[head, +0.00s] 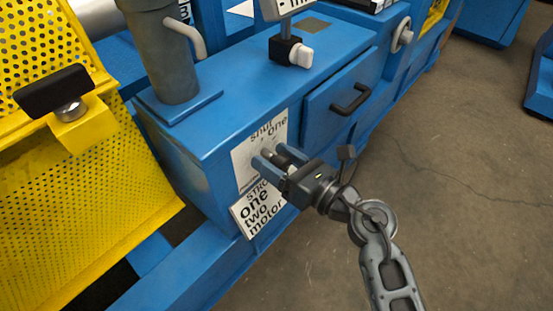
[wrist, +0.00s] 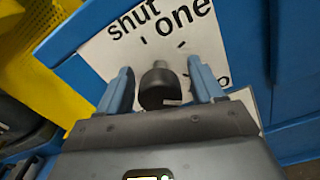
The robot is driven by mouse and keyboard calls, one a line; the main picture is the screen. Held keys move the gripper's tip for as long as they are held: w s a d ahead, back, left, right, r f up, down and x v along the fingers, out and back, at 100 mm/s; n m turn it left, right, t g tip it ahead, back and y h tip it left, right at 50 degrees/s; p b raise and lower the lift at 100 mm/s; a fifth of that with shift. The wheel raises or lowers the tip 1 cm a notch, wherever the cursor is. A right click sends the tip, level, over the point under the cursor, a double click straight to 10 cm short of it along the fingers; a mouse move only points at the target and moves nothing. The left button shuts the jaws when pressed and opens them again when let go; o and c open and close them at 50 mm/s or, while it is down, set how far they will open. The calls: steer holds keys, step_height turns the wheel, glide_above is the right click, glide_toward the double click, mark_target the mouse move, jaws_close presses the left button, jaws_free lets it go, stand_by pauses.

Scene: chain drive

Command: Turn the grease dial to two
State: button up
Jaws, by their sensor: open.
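The grease dial (wrist: 158,88) is a dark round knob with a grey part at its top, on a white label plate (wrist: 105,52) fixed to the blue cabinet front. The plate reads "shut" and "one"; a further word at the right is mostly hidden, with only an "o" showing. My gripper (head: 273,158) is open, with one blue finger on each side of the dial in the wrist view (wrist: 160,88). I cannot tell whether the fingers touch it. Which mark the dial points at is not clear. In the head view my gripper hides most of the dial.
A drawer with a black handle (head: 350,98) is to the right. A block with a white lever (head: 291,52) stands on top. A yellow perforated guard (head: 130,180) is at left; open floor (head: 450,200) at right.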

steer(key=shift+c, duration=0.2)
steer(key=c, duration=1)
steer(key=m+p, duration=0.1)
steer(key=p, duration=0.2)
steer(key=shift+r+m, duration=0.3)
steer(key=shift+r, duration=0.05)
steer(key=shift+f+m+p, duration=0.1)
steer(key=shift+m+p, duration=0.5)
steer(key=shift+p, duration=0.35)
steer(key=shift+f+m, duration=0.2)
steer(key=shift+m, duration=0.1)
steer(key=o, duration=1)
steer(key=shift+o, duration=0.2)
